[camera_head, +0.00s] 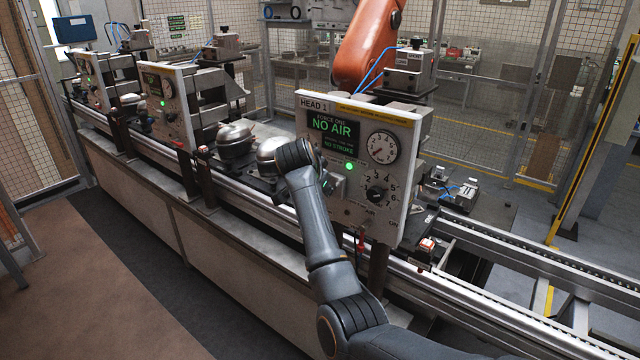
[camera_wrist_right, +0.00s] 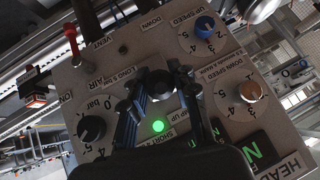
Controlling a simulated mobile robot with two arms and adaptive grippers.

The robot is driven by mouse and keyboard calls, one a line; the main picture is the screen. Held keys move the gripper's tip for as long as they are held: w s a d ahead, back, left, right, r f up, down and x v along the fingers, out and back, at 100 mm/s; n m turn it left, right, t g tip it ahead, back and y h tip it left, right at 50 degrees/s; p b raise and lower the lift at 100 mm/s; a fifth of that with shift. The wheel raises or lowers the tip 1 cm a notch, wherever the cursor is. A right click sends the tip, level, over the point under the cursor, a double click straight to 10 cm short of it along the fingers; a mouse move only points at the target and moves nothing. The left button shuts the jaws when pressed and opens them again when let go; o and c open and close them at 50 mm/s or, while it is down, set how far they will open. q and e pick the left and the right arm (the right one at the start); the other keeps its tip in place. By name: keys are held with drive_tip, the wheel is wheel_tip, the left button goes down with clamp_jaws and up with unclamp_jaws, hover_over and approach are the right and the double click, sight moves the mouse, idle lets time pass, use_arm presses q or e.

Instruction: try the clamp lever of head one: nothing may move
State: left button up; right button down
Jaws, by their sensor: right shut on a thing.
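The head one panel (camera_head: 405,130) is a pale box with a display reading "NO AIR" and "NO STROKE". My right arm reaches up to it, its wrist hiding part of the lower left face. In the wrist view, the panel appears upside down. My right gripper (camera_wrist_right: 157,92) has its two dark fingers on either side of a dark lever end (camera_wrist_right: 157,82), between labels "UP" and "DOWN". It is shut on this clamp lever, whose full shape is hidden. A green lamp (camera_head: 349,166) is lit; it also shows between the fingers (camera_wrist_right: 158,126). My left gripper is out of view.
The panel carries a round gauge (camera_head: 383,147), a black dial (camera_head: 376,194) and a red air lever (camera_wrist_right: 70,38). Metal domes (camera_head: 235,140) stand on the conveyor to the left. An orange robot arm (camera_head: 368,45) is behind the panel. Floor at lower left is clear.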

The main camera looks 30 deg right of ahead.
drive_tip(key=shift+r, duration=0.1)
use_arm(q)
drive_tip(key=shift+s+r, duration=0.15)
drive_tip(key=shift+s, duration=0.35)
use_arm(e)
drive_tip(key=c, duration=1)
unclamp_jaws()
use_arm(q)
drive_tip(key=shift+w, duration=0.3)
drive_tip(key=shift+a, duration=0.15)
use_arm(e)
drive_tip(key=v, duration=1.2)
drive_tip(key=shift+r, duration=0.1)
